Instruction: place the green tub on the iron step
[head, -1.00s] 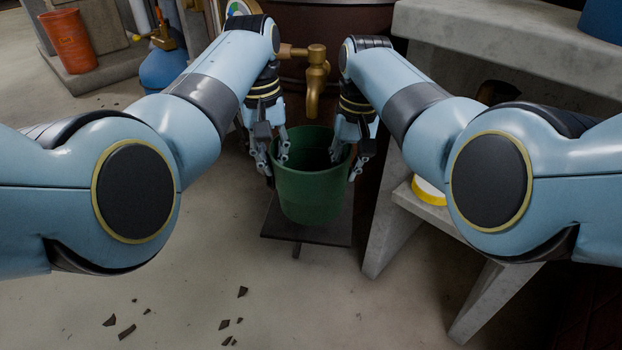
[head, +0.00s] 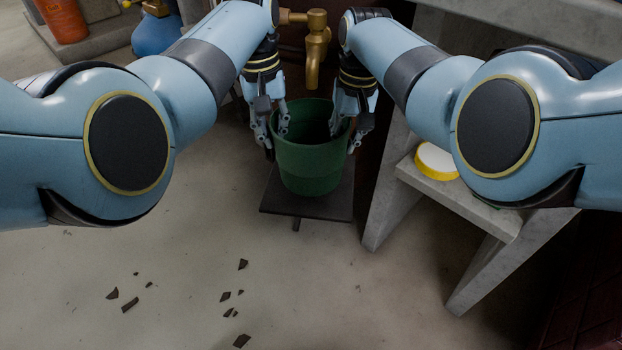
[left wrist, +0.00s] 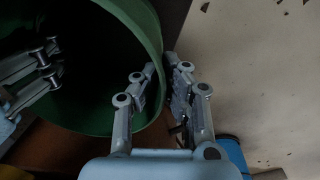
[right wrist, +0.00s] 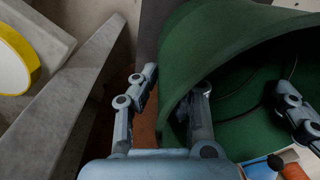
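The green tub (head: 310,170) is upright over the dark iron step (head: 325,204), below a brass tap. I cannot tell whether its base touches the step or hangs just above it. My left gripper (head: 272,140) is shut on the tub's left rim, one finger inside and one outside; the tub wall also shows in the left wrist view (left wrist: 150,28). My right gripper (head: 345,140) is shut on the right rim in the same way; in the right wrist view the tub (right wrist: 190,60) hides part of the inner finger.
The brass tap (head: 313,50) hangs close behind the tub. A grey stone bench (head: 400,205) with a yellow-rimmed white disc (head: 436,161) stands close at the right. Dark shards (head: 130,304) lie on the open floor in front. An orange pot (head: 62,20) is at the back left.

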